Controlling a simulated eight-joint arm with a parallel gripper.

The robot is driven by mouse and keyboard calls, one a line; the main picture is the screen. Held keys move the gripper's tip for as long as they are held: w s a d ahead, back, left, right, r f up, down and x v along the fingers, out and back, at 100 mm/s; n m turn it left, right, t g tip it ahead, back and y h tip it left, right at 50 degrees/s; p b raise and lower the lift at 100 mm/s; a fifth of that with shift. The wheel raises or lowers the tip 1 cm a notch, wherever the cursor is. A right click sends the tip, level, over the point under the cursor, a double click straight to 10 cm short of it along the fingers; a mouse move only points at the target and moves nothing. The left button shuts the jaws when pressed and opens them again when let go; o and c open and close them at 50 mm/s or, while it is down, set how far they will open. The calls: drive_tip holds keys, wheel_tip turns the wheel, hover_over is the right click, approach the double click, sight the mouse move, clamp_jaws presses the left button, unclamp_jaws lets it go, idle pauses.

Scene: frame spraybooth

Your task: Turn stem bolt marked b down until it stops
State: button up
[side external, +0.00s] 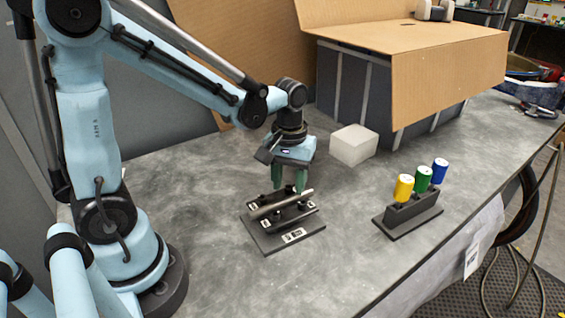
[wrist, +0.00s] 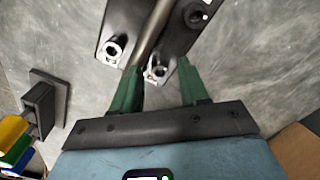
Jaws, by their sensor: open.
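A black clamp fixture (side external: 290,236) with small white labels stands on the bench below my gripper (side external: 289,188). A silver tube (side external: 281,204) lies across it, and it also shows in the wrist view (wrist: 150,36). My gripper points down with its green fingers apart. In the wrist view, one bolt (wrist: 157,72) sits between the open fingertips (wrist: 160,66), with no visible grip on it. Other bolts show at the left (wrist: 115,47) and upper right (wrist: 197,14). The label letters are too small to read, so I cannot tell which bolt is b.
A dark rack (side external: 408,213) holds yellow (side external: 403,188), green (side external: 423,179) and blue (side external: 440,171) cylinders to the right. A white block (side external: 353,145) stands behind. A cardboard-covered box (side external: 400,60) fills the back. The bench front (side external: 240,285) is clear.

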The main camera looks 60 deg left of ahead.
clamp_jaws()
